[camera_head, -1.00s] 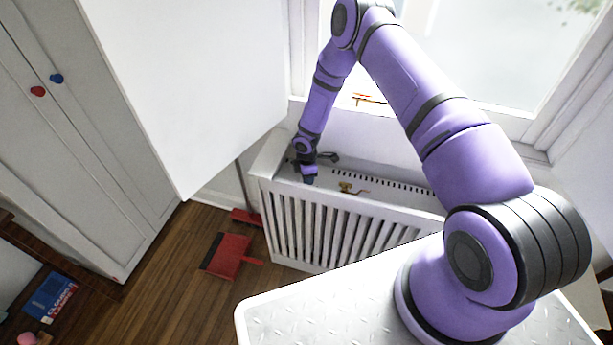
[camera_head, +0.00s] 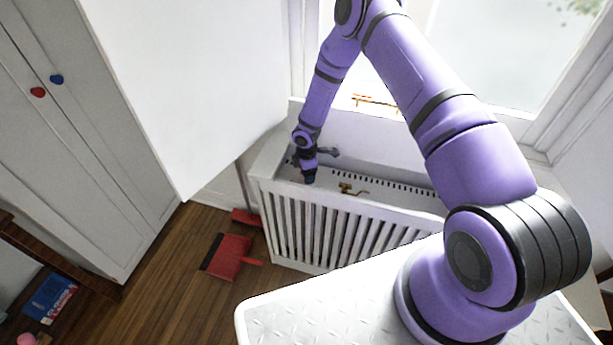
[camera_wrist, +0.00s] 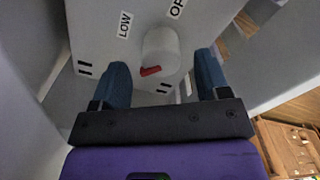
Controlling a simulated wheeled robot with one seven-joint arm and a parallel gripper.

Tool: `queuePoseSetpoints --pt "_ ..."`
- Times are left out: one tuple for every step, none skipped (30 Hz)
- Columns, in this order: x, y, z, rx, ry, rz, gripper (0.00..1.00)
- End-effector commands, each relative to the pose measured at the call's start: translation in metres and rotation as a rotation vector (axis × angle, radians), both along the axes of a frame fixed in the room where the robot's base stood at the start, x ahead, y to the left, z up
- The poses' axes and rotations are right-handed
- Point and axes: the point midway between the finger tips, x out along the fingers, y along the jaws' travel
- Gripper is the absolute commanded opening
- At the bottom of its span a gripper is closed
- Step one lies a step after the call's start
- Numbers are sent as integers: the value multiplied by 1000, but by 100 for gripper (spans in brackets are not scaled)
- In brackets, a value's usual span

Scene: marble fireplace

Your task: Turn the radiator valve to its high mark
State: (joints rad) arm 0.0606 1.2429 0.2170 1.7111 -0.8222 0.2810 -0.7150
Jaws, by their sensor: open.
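The radiator valve is a white round knob (camera_wrist: 162,48) with a red pointer on its lower edge in the wrist view. It sits on a pale panel with a LOW label (camera_wrist: 125,25) at its upper left and a partly cut-off label starting with "O" (camera_wrist: 177,7) at its upper right. No high mark is readable. My gripper (camera_wrist: 161,62) is open, with one blue finger on each side of the knob in the picture; I cannot tell whether they touch it. In the head view my gripper (camera_head: 309,177) is at the left end of the radiator cover; the knob is hidden there.
The white slatted radiator cover (camera_head: 345,232) stands under the window. A small brass piece (camera_head: 347,188) lies on its top, right of my gripper. A large white panel (camera_head: 200,80) rises to the left. A red dustpan (camera_head: 229,256) lies on the wooden floor.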

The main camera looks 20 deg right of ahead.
Motion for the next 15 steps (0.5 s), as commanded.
queuePoseSetpoints --pt "1 -1 11 0 -2 -1 69" --pt "1 -1 17 -1 -2 -1 69" --pt "1 -1 25 -1 -2 -1 69" --pt "0 -1 30 -1 -1 0 69" --pt "1 -1 36 0 -2 -1 69" --pt "1 0 43 0 -2 -1 69" --pt "1 0 48 0 -2 0 69" --pt "1 0 53 -1 -2 0 69" --pt "0 -1 58 -1 -1 -1 69" --pt "1 -1 62 -1 -1 -1 69" --pt "1 -1 65 -1 -1 -1 69" --pt "1 -1 70 -1 -2 -1 69" --pt "1 -1 72 -1 -1 -1 69" --pt "1 -1 74 -1 -1 -1 69" --pt "0 -1 76 -1 0 0 69"
